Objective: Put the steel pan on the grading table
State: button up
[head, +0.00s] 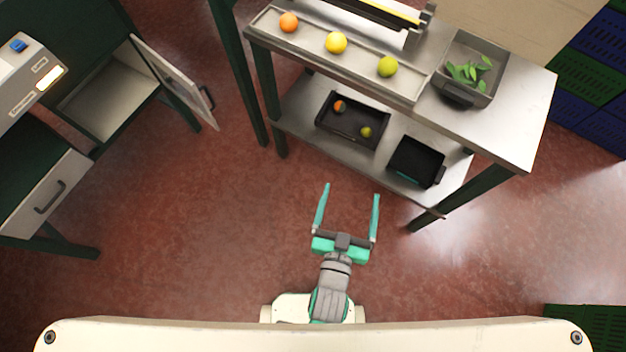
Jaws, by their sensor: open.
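My gripper (351,190) is open and empty above the red floor, in front of the steel table (520,110) that I take for the grading table. Its two teal fingers point towards the table's lower shelf. A square grey metal-looking pan (492,50) with green leaves in it stands on the table top at the right. I cannot tell for sure that it is the steel pan. A black bin (418,161) with a dark handle sits on the lower shelf, apart from my gripper.
A long tray (362,56) holds an orange (289,22), a lemon (336,43) and a lime (387,66). A black tray (374,112) with small fruit is on the lower shelf. A cabinet door (172,80) stands open at left. Crates (590,75) stand at right. The middle floor is clear.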

jog(key=s+a+r+n+y, duration=0.2)
jog(key=s+a+y, duration=0.2)
jog(key=s+a, duration=0.5)
jog(key=s, duration=0.4)
jog(key=shift+a+r+g, duration=0.15)
jog(key=shift+r+g, duration=0.1)
jog(key=shift+g, duration=0.05)
